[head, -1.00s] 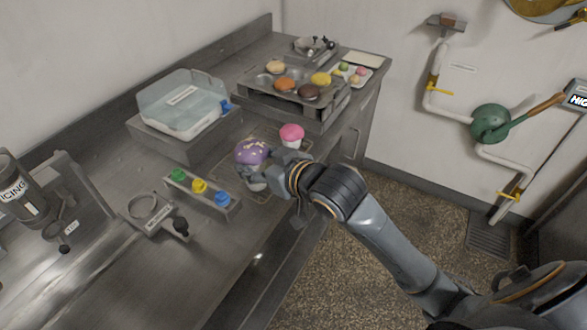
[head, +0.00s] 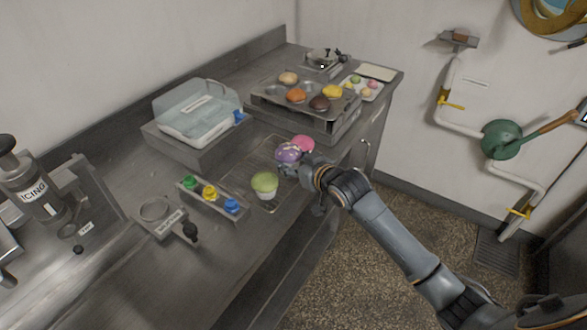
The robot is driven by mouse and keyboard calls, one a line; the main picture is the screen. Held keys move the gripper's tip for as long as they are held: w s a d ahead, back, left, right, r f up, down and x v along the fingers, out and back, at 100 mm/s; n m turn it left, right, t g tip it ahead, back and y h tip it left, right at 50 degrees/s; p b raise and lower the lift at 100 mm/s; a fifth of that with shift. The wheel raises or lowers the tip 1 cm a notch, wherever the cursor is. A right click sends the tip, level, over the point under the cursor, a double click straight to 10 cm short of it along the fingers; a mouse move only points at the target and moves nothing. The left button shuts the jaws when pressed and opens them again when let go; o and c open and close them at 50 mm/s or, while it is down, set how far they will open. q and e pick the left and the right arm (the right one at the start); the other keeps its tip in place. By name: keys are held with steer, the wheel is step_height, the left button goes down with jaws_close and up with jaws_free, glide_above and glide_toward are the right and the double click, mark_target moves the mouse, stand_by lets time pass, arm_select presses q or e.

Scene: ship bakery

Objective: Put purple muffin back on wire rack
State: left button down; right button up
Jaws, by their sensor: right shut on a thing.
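The purple muffin (head: 288,152) with small pale sprinkles is at the fingers of my right gripper (head: 291,168), which is shut on it. It is over the far part of the wire rack (head: 238,172) on the steel counter. The gripper hides its lower part, so I cannot tell whether it touches the rack. A pink muffin (head: 304,144) is just behind it, partly hidden. A green muffin (head: 264,185) in a pale cup stands upright at the near end of the rack. My left gripper is not in view.
A clear-lidded box (head: 196,112) stands behind the rack. A muffin tin (head: 262,91) with several muffins is at the far end. A holder with green, yellow and blue-topped items (head: 209,192) lies in front. The rack's left part is bare.

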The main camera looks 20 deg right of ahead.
mark_target(294, 179)
steer(key=shift+w+d+f, duration=0.1)
steer(key=shift+w+f, duration=0.15)
steer(key=shift+w+f+p, duration=0.1)
steer(key=shift+f+p, duration=0.4)
steer(key=shift+f, duration=1.3)
steer(key=shift+f, duration=0.15)
steer(key=o, duration=0.6)
steer(key=b+v, duration=0.1)
steer(key=v, duration=1.1)
steer(key=shift+d, duration=0.1)
